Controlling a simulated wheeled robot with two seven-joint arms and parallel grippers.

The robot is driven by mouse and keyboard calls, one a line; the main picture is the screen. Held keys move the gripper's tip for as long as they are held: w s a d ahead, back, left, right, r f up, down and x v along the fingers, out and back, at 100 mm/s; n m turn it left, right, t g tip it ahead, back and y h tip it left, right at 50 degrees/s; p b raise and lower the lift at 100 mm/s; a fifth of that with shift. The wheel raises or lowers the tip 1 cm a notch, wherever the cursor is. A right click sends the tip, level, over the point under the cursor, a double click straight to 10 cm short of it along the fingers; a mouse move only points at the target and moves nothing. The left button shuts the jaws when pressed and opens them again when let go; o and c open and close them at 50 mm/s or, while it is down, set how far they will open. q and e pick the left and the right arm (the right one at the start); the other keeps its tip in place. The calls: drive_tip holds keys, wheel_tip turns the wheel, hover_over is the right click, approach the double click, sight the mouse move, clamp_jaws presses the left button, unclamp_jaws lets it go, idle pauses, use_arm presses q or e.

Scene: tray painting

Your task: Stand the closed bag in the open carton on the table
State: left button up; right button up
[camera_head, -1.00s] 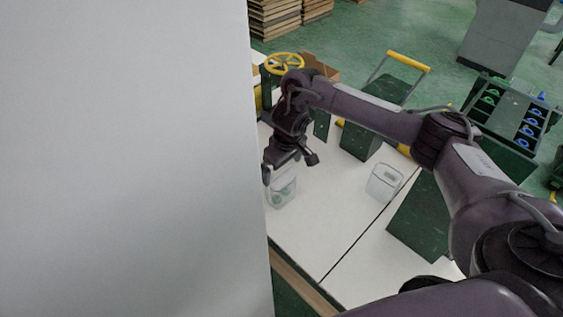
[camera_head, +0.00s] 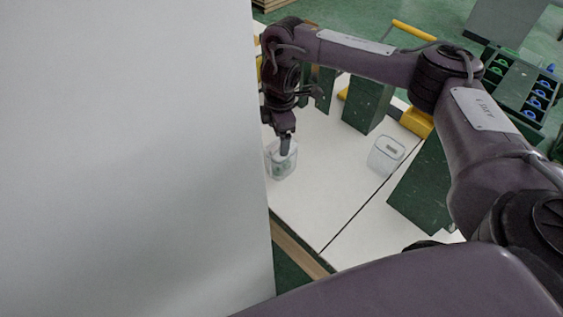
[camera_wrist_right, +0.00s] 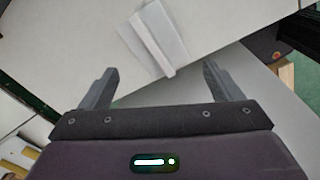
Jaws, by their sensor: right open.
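A clear bag (camera_head: 281,166) with something greenish inside stands on the white table (camera_head: 325,190), close to the pale panel's edge in the head view. My right gripper (camera_head: 285,148) points down at its top, overlapping it in the picture. In the right wrist view the open fingers (camera_wrist_right: 160,69) are spread wide. A pale, translucent bag with a stiff bar along its top (camera_wrist_right: 153,43) shows between and beyond the fingertips; I see no grip on it. I cannot make out the open carton clearly behind my arm. My left gripper is not in view.
A large pale panel (camera_head: 130,160) fills the left of the head view. Dark green blocks (camera_head: 366,103) stand at the back. The table between bag and container is clear.

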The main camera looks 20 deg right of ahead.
drive_tip(key=n, duration=0.1)
drive_tip(key=n+b, duration=0.1)
drive_tip(key=n, duration=0.3)
drive_tip(key=shift+d+f+b, duration=0.3)
drive_tip(key=shift+d+b, duration=0.05)
drive_tip(key=f, duration=0.2)
drive_tip(key=f+b, duration=0.1)
drive_tip(key=f, duration=0.4)
drive_tip(key=shift+w+d+f, duration=0.25)
drive_tip(key=shift+d+f, duration=0.05)
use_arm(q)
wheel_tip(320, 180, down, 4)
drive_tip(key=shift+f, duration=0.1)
use_arm(e)
drive_tip(key=shift+c, duration=0.2)
drive_tip(key=c, duration=1.1)
drive_tip(key=shift+r, duration=0.15)
